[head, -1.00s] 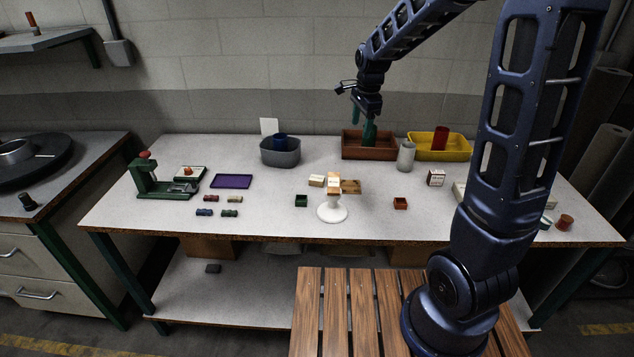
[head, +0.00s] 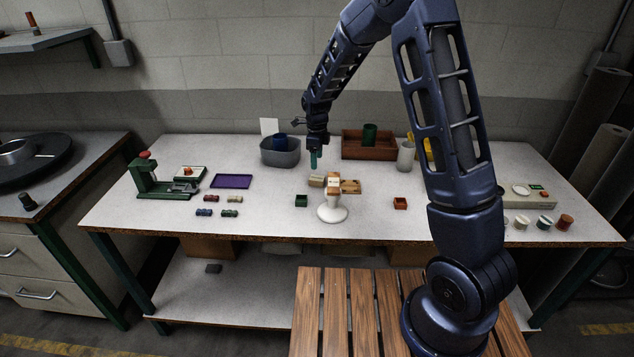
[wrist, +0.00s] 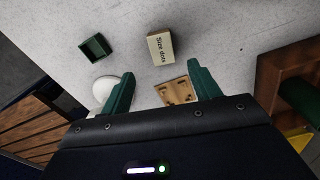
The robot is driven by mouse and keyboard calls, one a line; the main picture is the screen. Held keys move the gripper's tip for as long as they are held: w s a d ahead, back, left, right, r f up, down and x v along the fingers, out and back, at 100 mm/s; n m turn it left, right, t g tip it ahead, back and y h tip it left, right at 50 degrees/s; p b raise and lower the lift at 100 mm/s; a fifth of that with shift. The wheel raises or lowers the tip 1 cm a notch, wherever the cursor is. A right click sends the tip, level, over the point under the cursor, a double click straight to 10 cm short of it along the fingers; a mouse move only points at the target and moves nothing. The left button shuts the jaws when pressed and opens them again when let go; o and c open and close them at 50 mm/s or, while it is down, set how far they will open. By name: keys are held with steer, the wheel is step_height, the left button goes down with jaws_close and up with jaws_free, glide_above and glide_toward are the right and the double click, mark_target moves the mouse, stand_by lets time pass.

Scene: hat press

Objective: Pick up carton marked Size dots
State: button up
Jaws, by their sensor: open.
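The carton marked "Size dots" is a small cream box; in the wrist view the carton (wrist: 161,46) lies just beyond my fingertips, its label readable. In the head view a small cream box (head: 316,181), seemingly the same carton, rests on the bench behind the white stand. My gripper (head: 314,160) points down above and slightly behind it. In the wrist view my gripper (wrist: 160,75) has its two green fingers spread apart with nothing between the tips.
Close by are a white pedestal stand (head: 333,213) topped by a block, a wooden board with holes (head: 351,187) and a small green tray (head: 301,201). A grey tub (head: 280,155) and brown crate (head: 369,152) stand behind.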

mark_target(317, 177)
step_height(317, 177, down, 10)
steer(key=shift+w+r, duration=0.15)
steer(key=shift+r, duration=0.1)
stand_by(0.3)
steer(key=shift+c, duration=0.2)
steer(key=c, duration=1)
